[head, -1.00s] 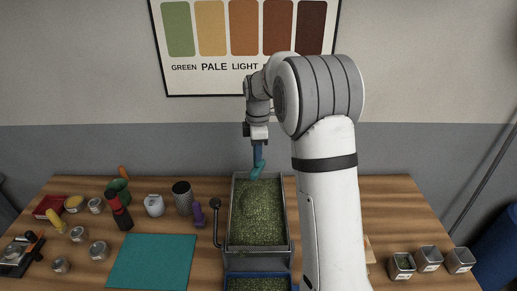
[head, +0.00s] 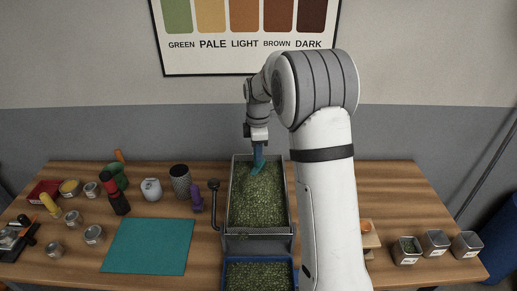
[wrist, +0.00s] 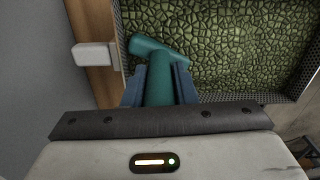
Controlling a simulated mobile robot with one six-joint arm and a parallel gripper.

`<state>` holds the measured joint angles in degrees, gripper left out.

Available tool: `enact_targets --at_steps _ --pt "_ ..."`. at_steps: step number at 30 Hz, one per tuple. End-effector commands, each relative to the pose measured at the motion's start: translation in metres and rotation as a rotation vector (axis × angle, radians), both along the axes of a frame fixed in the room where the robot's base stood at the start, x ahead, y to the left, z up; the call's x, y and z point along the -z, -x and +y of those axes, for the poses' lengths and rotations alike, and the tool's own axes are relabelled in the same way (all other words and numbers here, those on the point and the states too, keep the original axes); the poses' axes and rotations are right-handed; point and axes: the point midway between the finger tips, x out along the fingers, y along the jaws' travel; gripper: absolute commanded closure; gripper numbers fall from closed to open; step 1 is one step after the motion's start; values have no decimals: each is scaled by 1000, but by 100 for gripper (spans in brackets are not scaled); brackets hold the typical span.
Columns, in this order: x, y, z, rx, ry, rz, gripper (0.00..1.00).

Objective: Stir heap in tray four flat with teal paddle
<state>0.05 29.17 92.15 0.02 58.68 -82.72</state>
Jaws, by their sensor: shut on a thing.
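My gripper (head: 258,155) is shut on the teal paddle (head: 257,168). In the wrist view the paddle (wrist: 158,62) stands between the two blue-grey fingers (wrist: 157,84), with its head over the green beans. The grey metal tray (head: 289,196) holds a wide bed of green beans (head: 257,200) that looks fairly level from above. The paddle is at the tray's far end; I cannot tell whether its tip touches the beans. No number is readable on the tray.
A blue tray (head: 226,275) with green beans is at the front. A dark-knobbed lever (head: 214,205) stands left of the metal tray. A teal mat (head: 148,247), jars and bottles are at left. Labelled tins (head: 405,250) are at right. My arm hides the table right of the tray.

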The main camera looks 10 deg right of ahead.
Motion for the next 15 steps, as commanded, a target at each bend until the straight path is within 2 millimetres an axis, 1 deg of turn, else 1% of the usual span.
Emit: enact_targets --at_steps 9,11,15 --pt "-1 0 1 0 0 0 98" --pt "-1 -1 5 -1 0 0 98" --pt "-1 -4 19 -2 0 0 98"
